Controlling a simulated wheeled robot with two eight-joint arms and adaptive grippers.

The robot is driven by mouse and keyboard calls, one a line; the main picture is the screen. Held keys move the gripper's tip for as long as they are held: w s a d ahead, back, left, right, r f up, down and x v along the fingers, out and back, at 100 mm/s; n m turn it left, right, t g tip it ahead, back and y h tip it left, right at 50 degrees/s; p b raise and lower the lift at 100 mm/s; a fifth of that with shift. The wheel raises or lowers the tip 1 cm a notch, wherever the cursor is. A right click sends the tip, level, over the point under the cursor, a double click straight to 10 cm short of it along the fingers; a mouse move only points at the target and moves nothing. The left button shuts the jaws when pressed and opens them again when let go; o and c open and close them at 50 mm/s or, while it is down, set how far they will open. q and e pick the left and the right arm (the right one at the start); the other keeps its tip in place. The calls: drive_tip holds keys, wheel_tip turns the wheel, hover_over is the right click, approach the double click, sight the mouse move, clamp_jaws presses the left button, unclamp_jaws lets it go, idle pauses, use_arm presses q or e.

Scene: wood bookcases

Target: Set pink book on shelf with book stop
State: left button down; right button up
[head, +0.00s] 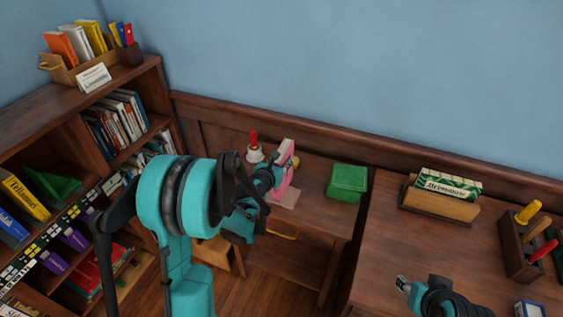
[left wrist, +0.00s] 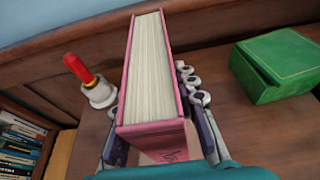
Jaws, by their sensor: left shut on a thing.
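The pink book (head: 287,172) is upright above the low wooden cabinet at the back. It fills the middle of the left wrist view (left wrist: 155,75), page edges facing the camera. My left gripper (head: 276,176) is shut on it, with fingers on both sides of the covers. The gripper hides part of the book in the head view. A green wedge-shaped thing (head: 50,187), perhaps the book stop, sits in the left bookcase (head: 62,142) beside a yellow book (head: 25,196). My right gripper (head: 403,285) is low over the right desk; its fingers are too small to judge.
A red-handled bell (head: 254,152) stands left of the book and a green box (head: 346,183) lies to its right, both on the low cabinet (head: 318,209). The right desk (head: 393,251) holds a card box (head: 440,196) and a tool holder (head: 519,245). My left arm hides part of the bookcase.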

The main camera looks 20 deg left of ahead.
use_arm(q)
drive_tip(key=shift+f, duration=0.1)
drive_tip(key=c, duration=1.5)
unclamp_jaws()
drive_tip(key=shift+f, duration=0.1)
drive_tip(key=shift+c, duration=0.2)
drive_tip(key=o, duration=0.4)
drive_tip(key=shift+c, duration=0.2)
